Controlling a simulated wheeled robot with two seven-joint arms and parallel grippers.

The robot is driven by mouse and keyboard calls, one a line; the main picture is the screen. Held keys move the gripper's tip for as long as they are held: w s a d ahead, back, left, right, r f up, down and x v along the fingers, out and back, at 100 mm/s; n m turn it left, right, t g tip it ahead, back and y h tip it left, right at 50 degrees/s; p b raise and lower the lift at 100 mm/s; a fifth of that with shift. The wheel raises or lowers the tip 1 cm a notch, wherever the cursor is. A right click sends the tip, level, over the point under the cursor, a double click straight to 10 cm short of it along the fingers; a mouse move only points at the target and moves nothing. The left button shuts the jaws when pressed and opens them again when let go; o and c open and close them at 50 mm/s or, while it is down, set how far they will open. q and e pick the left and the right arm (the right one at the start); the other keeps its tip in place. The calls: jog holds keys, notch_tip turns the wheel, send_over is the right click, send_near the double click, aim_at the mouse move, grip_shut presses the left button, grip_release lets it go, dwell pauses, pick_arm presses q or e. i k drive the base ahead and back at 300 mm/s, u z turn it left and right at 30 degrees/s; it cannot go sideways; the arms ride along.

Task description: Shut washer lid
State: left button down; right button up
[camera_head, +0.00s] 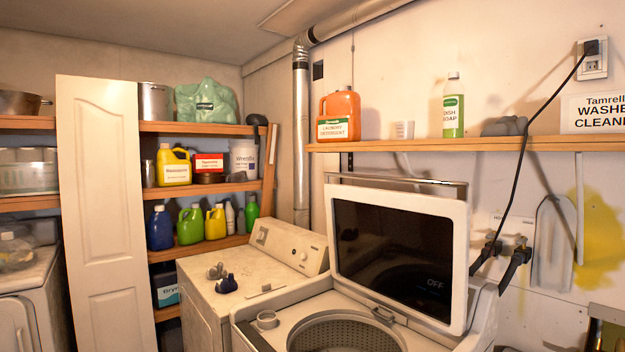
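The washer (278,330) stands at the lower middle right, with its round drum opening (345,333) showing. Its lid (398,253) stands open, raised nearly upright at the back, with a white frame around a dark glass panel. A small latch or handle part (383,313) shows at the rim between lid and drum. Neither of my grippers is in view, so I cannot see where they are relative to the lid.
A second white machine (235,305) with small items on top stands left of the washer. A wall shelf (460,145) with bottles runs above the lid. Hose valves (513,255) and a hanging black cord (525,150) are at the right. A white door panel (103,210) stands at left.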

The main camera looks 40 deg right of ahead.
aim_at(409, 252)
jog(key=i, duration=3.15)
jog(key=z, duration=3.8)
